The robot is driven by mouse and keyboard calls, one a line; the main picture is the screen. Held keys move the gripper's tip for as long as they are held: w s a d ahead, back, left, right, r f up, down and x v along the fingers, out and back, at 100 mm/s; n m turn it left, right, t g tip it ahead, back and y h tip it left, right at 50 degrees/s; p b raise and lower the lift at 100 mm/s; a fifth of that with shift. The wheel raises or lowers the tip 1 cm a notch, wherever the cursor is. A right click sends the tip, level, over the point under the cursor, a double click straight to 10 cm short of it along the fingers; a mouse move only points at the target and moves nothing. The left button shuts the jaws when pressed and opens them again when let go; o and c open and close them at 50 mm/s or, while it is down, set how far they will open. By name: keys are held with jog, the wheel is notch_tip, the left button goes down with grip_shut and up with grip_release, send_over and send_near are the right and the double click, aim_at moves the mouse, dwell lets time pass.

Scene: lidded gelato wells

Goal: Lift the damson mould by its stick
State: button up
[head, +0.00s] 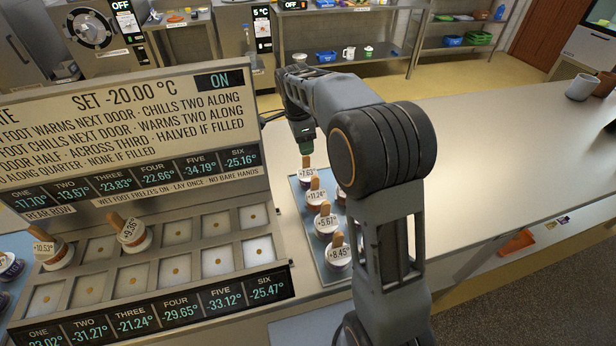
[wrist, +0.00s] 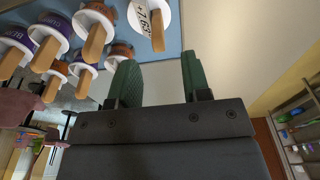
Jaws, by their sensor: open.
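Several moulds, each a cup with a white lid and a brown stick, stand in a group on a blue tray (head: 309,232) right of the wells. One reading +7.63 (head: 306,172) is nearest my gripper (head: 304,142); its stick (wrist: 157,30) shows in the wrist view. Purple-sided moulds (wrist: 52,30) stand left of it there, beside a brown-sided one (wrist: 93,24). I cannot read a name, so which is damson is unsure; the purple ones fit the colour. My gripper's green fingers (wrist: 160,82) are open and empty, apart from every stick.
The well counter has a rear and a front row of wells (head: 176,231). Two moulds sit there, reading +10.53 (head: 52,250) and +9.36 (head: 132,234). Another purple mould (head: 10,267) is at the far left. The steel worktop (head: 490,150) to the right is largely clear.

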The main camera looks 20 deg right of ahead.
aim_at(307, 172)
jog(key=shift+s+d+f+p, duration=0.15)
jog(key=shift+f+p, duration=0.1)
jog(key=shift+f, duration=1.1)
jog(key=shift+w+d+f+p, duration=0.1)
jog(key=shift+d+f+p, duration=0.1)
jog(key=shift+f, duration=1.1)
grip_shut()
